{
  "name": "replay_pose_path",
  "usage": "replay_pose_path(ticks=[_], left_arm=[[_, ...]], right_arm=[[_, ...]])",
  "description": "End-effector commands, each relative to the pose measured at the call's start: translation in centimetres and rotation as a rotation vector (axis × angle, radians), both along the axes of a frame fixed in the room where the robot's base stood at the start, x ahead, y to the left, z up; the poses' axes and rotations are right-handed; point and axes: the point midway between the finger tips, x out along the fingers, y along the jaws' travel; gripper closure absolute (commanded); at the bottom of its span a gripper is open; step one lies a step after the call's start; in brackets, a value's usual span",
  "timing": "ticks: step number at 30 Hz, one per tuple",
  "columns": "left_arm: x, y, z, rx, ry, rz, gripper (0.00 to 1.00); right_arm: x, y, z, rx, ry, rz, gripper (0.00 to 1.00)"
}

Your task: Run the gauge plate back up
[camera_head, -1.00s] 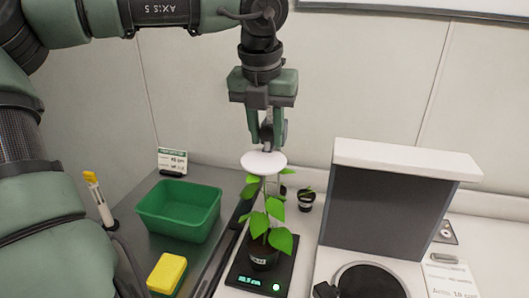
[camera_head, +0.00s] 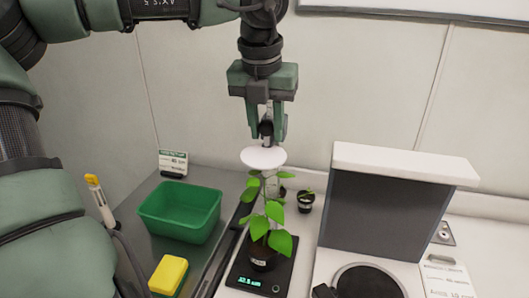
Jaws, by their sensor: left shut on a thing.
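The gauge plate (camera_head: 263,157) is a white round disc just above the top leaves of a potted green plant (camera_head: 266,222). I cannot tell whether the disc touches the topmost leaf. The plant's dark pot stands on a black scale (camera_head: 245,280) with a lit display. My left gripper (camera_head: 267,133) points down right above the disc and is shut on the gauge plate's grip. The grip is mostly hidden between the fingers. My right gripper is not in view.
A green bin (camera_head: 180,211) and a yellow sponge (camera_head: 169,274) lie to the left. A small pot (camera_head: 306,201) stands behind the scale. A white-topped grey panel (camera_head: 385,205) rises to the right. The space above the gripper's disc is clear.

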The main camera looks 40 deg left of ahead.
Motion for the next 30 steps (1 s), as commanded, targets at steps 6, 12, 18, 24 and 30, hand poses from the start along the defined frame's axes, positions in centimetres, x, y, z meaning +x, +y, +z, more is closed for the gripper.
replay_pose_path(ticks=[6, 12, 18, 24, 30], left_arm=[[0.1, 0.0, 1.2, 0.002, -0.006, 0.001, 0.92], [0.1, 0.0, 2.0, 0.002, -0.006, 0.001, 0.92], [0.1, 0.0, 2.8, 0.002, -0.006, 0.0, 0.92], [0.1, 0.0, 3.6, 0.002, -0.006, 0.0, 0.92], [0.1, 0.0, 4.4, 0.001, -0.006, 0.0, 0.92]], right_arm=[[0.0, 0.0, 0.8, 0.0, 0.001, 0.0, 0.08], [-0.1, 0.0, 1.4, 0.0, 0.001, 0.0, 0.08], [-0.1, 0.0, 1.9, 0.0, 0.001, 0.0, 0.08], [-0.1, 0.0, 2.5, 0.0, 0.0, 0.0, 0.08], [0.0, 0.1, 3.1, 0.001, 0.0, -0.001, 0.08]])
